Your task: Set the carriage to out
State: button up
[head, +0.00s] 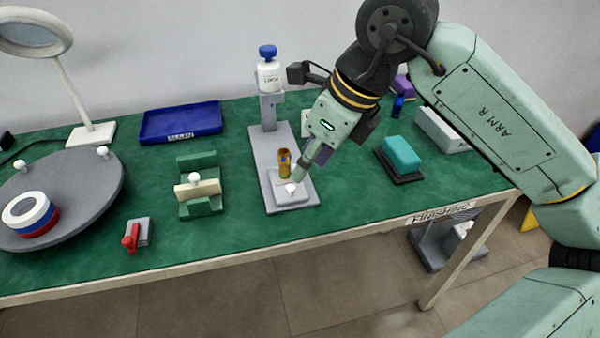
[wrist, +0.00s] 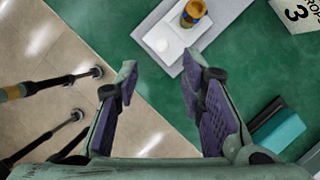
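The light grey carriage (head: 299,200) is a flat plate at the near end of a longer grey pump base (head: 263,147). It has a white knob (head: 291,188) and an amber vial (head: 284,163) with a yellow-orange band stands upright at its back. In the wrist view the carriage (wrist: 181,48), its knob (wrist: 161,45) and the vial (wrist: 193,13) show beyond my fingertips. My gripper (head: 304,168) points down beside the vial and knob in the head view. In the wrist view my gripper (wrist: 163,72) is open with nothing between the fingers. Contact with the knob does not show.
A white canister (head: 269,76) with a blue cap tops the pump column. A green block with a cream slide (head: 189,192) stands to the left, a teal block (head: 402,154) on a dark pad to the right. The table's front edge (head: 230,258) is close.

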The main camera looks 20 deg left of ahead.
jog(key=v, duration=0.5)
jog(key=shift+s, duration=0.1)
dwell(0.3)
